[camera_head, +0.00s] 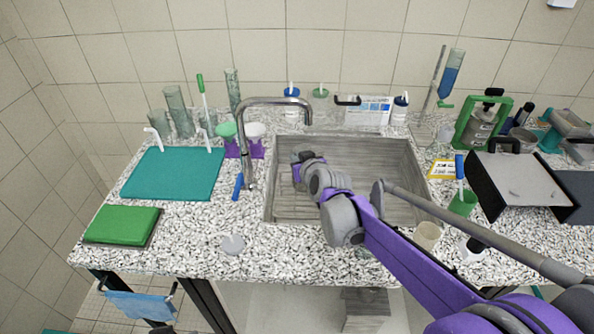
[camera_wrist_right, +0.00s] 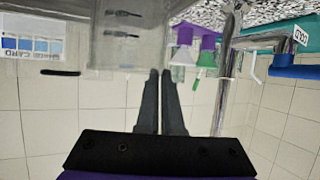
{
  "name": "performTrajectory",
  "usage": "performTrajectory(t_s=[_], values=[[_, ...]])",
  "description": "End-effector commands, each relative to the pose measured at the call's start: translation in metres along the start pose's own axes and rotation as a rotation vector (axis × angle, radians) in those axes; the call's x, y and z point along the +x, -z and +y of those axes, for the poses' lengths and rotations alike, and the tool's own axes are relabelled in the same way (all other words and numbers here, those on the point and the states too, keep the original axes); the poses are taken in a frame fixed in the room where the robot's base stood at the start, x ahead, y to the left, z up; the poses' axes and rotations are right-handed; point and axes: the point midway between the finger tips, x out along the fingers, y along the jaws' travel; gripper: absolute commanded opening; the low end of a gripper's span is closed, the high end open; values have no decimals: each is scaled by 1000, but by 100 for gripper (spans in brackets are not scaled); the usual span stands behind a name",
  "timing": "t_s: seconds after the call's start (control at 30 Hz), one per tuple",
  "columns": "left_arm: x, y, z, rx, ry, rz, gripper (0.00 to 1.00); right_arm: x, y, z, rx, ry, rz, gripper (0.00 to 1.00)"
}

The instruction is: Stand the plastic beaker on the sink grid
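My right gripper (camera_wrist_right: 162,74) points down into the sink (camera_head: 395,150) and its two dark fingers are close together. In the right wrist view, which is upside down, a greyish translucent wall with two dark marks, seemingly the plastic beaker (camera_wrist_right: 122,50), meets the fingertips at its rim. The fingers look shut on that rim. In the head view the right gripper (camera_head: 297,168) is over the left part of the basin, and I cannot make out the beaker there.
The tap (camera_head: 247,150) rises close to the left of my right gripper. Behind the sink stand bottles and a card (camera_head: 368,110). The basin's right part looks clear.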

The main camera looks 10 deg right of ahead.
Motion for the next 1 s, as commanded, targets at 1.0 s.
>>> performTrajectory(t_s=[1.0], values=[[4, -4, 0, 0, 0, -3, 50, 17, -37, -1, 0, 0, 0, 33]])
